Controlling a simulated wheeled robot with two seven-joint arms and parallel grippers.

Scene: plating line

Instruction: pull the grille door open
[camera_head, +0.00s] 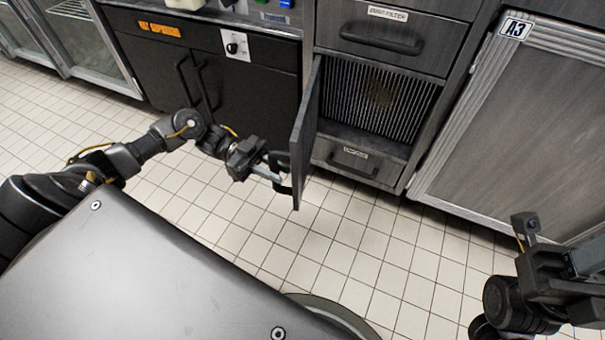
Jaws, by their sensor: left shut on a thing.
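The grille door (305,135) is a dark panel hinged at its left side. It stands swung wide open toward me, seen nearly edge-on. Behind it the compartment shows a ribbed grille (376,97) with vertical bars. My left gripper (281,172) is at the door's outer lower part, shut on its dark handle (284,187). The fingers partly hide the handle. My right gripper (530,235) is at the lower right, far from the door. Its fingertips do not show clearly enough to tell their opening.
A drawer labelled dust filter (389,40) is above the opening and a smaller labelled drawer (358,160) below it. A black double-door cabinet (215,85) stands left. A grey panel marked A3 (520,120) stands right. The tiled floor (350,250) in front is clear.

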